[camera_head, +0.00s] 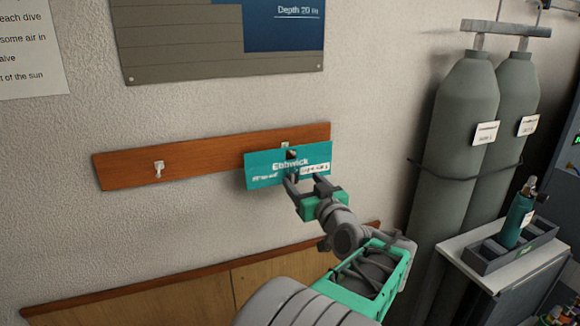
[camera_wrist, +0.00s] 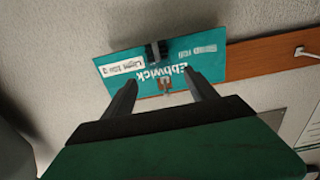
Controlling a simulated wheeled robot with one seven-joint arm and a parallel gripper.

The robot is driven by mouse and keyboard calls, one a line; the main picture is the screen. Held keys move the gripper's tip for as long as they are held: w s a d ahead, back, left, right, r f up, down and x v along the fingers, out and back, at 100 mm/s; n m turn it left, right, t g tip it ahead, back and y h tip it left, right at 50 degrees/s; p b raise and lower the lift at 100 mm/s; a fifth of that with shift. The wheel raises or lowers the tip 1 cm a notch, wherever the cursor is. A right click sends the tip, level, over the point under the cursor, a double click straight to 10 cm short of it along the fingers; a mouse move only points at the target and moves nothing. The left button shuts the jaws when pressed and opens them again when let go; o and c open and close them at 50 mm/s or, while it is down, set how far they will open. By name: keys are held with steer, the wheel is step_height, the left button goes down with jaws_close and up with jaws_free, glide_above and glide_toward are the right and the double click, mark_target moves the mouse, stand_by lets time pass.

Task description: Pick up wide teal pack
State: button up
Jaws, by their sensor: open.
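The wide teal pack (camera_head: 262,170) is a flat teal panel marked "Ebbwick", hanging against a wooden wall rail at its right hook. In the wrist view the pack (camera_wrist: 192,64) appears upside down, with a slot showing a hook through it, a white label and a small black block on its face. My gripper (camera_head: 303,181) is open in front of the pack's lower middle. In the wrist view its two fingers (camera_wrist: 161,80) are apart and empty, overlapping the pack. The black block shows beyond and between the fingertips. I cannot tell whether the fingers touch the pack.
The wooden rail (camera_head: 200,157) has a free hook (camera_head: 158,168) at left. A board hangs above. Tall grey cylinders (camera_head: 462,130) stand at right, beside a white cabinet with a grey tray (camera_head: 495,258) holding a teal bottle (camera_head: 515,218). Wood panelling (camera_head: 140,300) runs below.

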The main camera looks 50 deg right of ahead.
mark_target(294, 171)
steer(key=p+x, duration=0.2)
steer(key=x, duration=0.3)
steer(key=shift+w+d, duration=0.15)
steer(key=shift+w, duration=0.2)
steer(key=shift+s, duration=0.1)
steer(key=shift+c, duration=0.3)
jaws_close()
steer(key=shift+r, duration=0.1)
